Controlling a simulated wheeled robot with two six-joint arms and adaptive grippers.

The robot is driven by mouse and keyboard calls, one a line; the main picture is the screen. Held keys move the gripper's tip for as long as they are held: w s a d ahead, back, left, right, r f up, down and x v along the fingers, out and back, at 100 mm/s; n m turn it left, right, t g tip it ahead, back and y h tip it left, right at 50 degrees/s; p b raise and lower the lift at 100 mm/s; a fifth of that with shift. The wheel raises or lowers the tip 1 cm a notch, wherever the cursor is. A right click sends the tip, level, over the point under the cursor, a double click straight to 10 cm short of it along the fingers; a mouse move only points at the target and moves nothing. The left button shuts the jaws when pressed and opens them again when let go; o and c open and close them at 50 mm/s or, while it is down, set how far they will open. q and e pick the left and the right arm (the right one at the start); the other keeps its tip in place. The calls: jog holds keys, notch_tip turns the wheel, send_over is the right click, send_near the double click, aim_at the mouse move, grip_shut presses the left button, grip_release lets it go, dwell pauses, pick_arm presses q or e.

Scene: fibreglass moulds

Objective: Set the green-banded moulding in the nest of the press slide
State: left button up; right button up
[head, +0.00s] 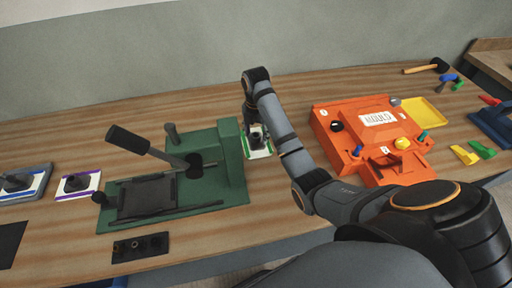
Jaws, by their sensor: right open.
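The green-banded moulding (261,153) is a pale flat piece with a green edge and a dark raised centre. It lies on the table just right of the green press (231,165). My right gripper (256,132) is open, pointing down at the moulding's dark centre and partly covering it. I cannot tell whether the fingers touch it. The press slide (147,197) is a dark plate at the front left of the press, and no moulding shows on it. My left gripper is not in view.
A purple-banded moulding (77,185) and a blue-banded one (22,184) lie left of the press. The press lever (148,147) sticks up left. A black switch box (140,248) sits in front. An orange machine (368,140) stands right of my arm.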

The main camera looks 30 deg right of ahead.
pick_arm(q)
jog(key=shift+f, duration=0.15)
pick_arm(e)
jog(key=shift+f, duration=0.1)
jog(key=shift+c, duration=0.7)
grip_shut()
pick_arm(q)
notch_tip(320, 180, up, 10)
jog(key=p, duration=1)
pick_arm(e)
notch_tip(320, 180, up, 10)
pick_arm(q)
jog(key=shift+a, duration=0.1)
